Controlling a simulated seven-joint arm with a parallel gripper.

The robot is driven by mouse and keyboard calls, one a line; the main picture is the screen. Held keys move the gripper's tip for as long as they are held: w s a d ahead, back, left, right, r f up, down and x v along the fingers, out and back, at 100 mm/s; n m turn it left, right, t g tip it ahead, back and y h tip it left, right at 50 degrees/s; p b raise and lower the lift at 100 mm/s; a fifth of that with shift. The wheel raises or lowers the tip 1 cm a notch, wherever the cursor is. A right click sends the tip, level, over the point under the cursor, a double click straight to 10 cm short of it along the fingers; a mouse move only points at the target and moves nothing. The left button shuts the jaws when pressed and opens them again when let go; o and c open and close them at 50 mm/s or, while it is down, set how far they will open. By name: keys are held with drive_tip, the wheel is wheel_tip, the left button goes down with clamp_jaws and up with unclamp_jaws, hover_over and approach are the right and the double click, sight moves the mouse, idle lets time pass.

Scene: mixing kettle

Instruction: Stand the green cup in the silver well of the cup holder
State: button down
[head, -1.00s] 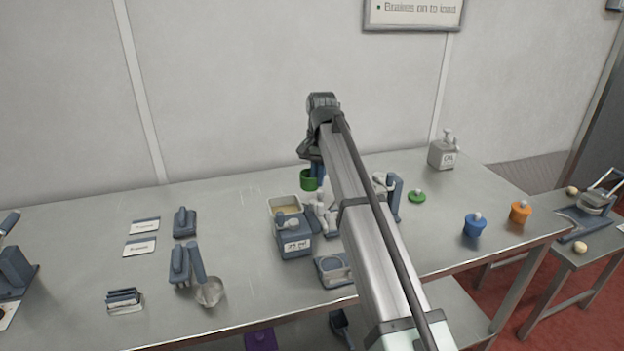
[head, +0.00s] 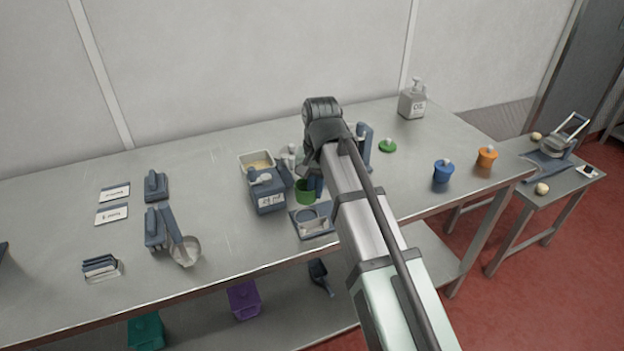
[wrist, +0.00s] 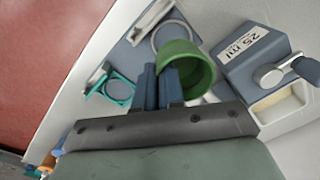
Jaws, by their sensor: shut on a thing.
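My gripper (wrist: 158,88) is shut on the wall of the green cup (wrist: 190,70), with one finger inside the cup and one outside. In the head view the green cup (head: 307,191) is above the table, just behind the cup holder (head: 325,231). The cup holder is a blue-grey plate in the wrist view (wrist: 130,58), with a silver ring well (wrist: 155,38) and a teal ring well (wrist: 119,104). The cup partly overlaps the silver well's edge in the wrist view and is apart from the teal well. My arm hides part of the holder's surroundings in the head view.
A blue dispenser marked 25 ml (head: 269,198) stands close left of the cup, with a pale tray (head: 247,160) behind it. Blue (head: 442,174) and orange (head: 487,157) lidded pots stand at the right. A ladle (head: 185,252) and cards lie left. The table's front edge is near the holder.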

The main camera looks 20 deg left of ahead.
drive_tip(key=shift+f, duration=2.7)
drive_tip(key=shift+f, duration=0.7)
drive_tip(key=c, duration=1.2)
unclamp_jaws()
drive_tip(key=shift+o, duration=0.5)
drive_tip(key=o, duration=0.4)
drive_tip(key=shift+c, duration=0.2)
drive_tip(key=shift+r, duration=3.5)
